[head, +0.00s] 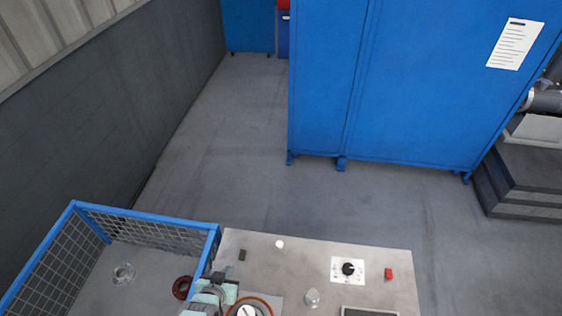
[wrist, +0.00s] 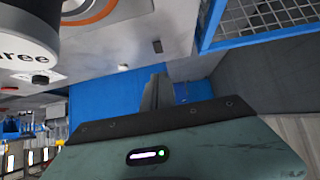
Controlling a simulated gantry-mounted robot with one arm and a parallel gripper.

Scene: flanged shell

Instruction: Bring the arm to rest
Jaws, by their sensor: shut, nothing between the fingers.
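My gripper (head: 222,276) is at the bottom of the head view, above the left end of a grey worktop, near the wire basket's right wall. In the wrist view its dark fingers (wrist: 154,92) are together in front of the teal gripper body, with nothing visible between them. They appear clear of any object. The rest of my arm is mostly out of view.
The worktop (head: 300,258) carries a small dark block (head: 242,255), a dial (head: 347,269), a red button (head: 389,273) and an orange-ringed round fixture (head: 273,301). Blue cabinets (head: 430,80) stand beyond open floor.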

